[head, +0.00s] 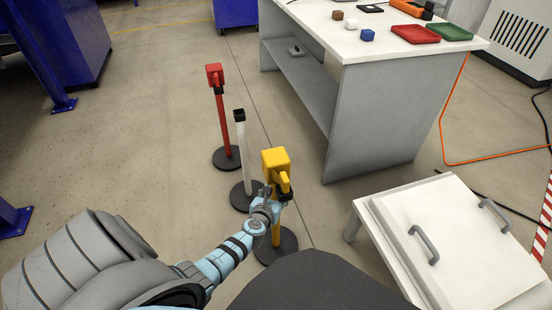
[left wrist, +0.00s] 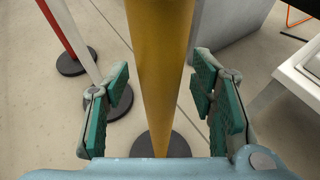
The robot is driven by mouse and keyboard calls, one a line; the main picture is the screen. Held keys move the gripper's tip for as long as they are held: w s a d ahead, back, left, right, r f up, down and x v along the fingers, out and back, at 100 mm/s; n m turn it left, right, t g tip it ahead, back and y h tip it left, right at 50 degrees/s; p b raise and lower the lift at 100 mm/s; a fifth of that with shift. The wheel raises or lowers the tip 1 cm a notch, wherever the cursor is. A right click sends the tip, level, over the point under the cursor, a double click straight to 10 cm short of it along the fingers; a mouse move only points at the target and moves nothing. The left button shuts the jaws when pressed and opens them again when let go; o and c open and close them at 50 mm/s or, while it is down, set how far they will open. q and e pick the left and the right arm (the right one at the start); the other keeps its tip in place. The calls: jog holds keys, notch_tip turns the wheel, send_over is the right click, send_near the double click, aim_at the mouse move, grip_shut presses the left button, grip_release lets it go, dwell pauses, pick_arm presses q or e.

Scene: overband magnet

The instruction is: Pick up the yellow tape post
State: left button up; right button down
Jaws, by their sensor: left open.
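The yellow tape post (head: 275,163) stands upright on a round dark base (head: 270,250) in the head view, with a boxy yellow head on top. My left gripper (head: 271,200) is at the post, below its head. In the left wrist view the yellow post (left wrist: 160,70) runs between the two green-padded fingers of the left gripper (left wrist: 162,100). The fingers are spread, with a gap showing on each side of the post. The gripper hides part of the post in the head view. My right gripper is not in view.
A white post (head: 240,150) and a red tape post (head: 223,120) stand behind the yellow one. A grey workbench (head: 385,115) with trays and small blocks is at the back right. A low white table with a handled lid (head: 460,240) stands at the right front.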

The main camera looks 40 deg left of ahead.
pick_arm(q)
grip_shut()
jog(key=shift+w+r, duration=0.1)
jog(key=shift+r, duration=0.05)
dwell(0.4)
